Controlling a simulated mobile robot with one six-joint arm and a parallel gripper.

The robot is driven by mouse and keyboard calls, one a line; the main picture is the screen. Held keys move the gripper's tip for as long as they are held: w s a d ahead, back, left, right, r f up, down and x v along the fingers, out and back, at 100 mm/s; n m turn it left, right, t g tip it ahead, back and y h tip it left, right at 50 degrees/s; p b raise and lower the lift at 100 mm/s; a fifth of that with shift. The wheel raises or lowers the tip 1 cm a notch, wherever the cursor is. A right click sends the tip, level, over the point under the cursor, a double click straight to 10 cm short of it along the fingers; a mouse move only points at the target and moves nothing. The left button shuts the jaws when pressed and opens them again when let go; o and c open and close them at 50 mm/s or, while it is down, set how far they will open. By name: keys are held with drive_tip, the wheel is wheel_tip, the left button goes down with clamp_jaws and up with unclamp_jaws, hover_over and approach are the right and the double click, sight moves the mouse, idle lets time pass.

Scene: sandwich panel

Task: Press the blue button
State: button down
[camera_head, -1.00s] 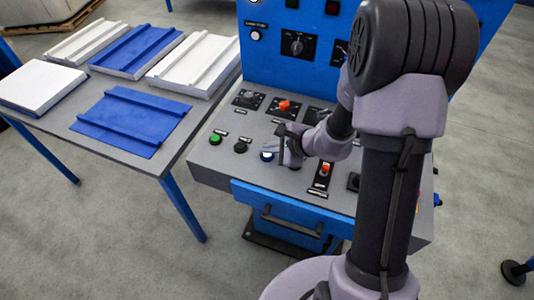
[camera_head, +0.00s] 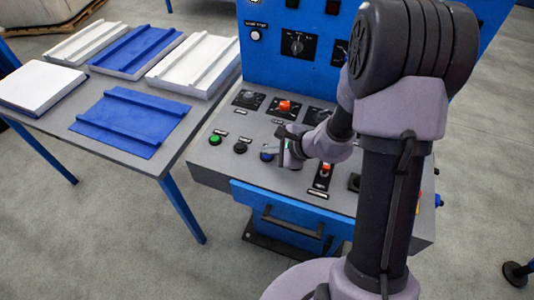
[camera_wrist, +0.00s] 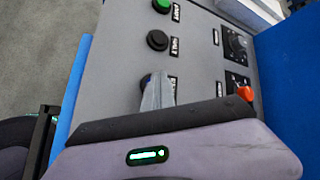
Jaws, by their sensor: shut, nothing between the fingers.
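The blue button (camera_head: 266,157) is on the sloped grey console top, to the right of a black button, and my gripper partly covers it. My gripper (camera_head: 271,150) is shut and empty, with its fingertips right at the blue button. In the wrist view, the grey fingers (camera_wrist: 155,92) are together and point at the console. A sliver of the blue button (camera_wrist: 145,79) shows beside the fingertips; the rest is hidden. I cannot tell whether the fingertips touch it or how far it is pushed in.
A green button (camera_head: 214,140) and a black button (camera_head: 240,147) sit left of the blue one. A red-orange knob (camera_head: 285,105) is behind, and another red control (camera_head: 325,170) is to the right. A table (camera_head: 145,170) with blue and white panels stands at left.

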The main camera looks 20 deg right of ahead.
sight(270, 157)
drive_tip(key=shift+r+p, duration=0.4)
drive_tip(key=shift+r, duration=0.4)
wheel_tip(270, 157, up, 5)
drive_tip(key=p, duration=0.3)
drive_tip(key=shift+p, duration=0.3)
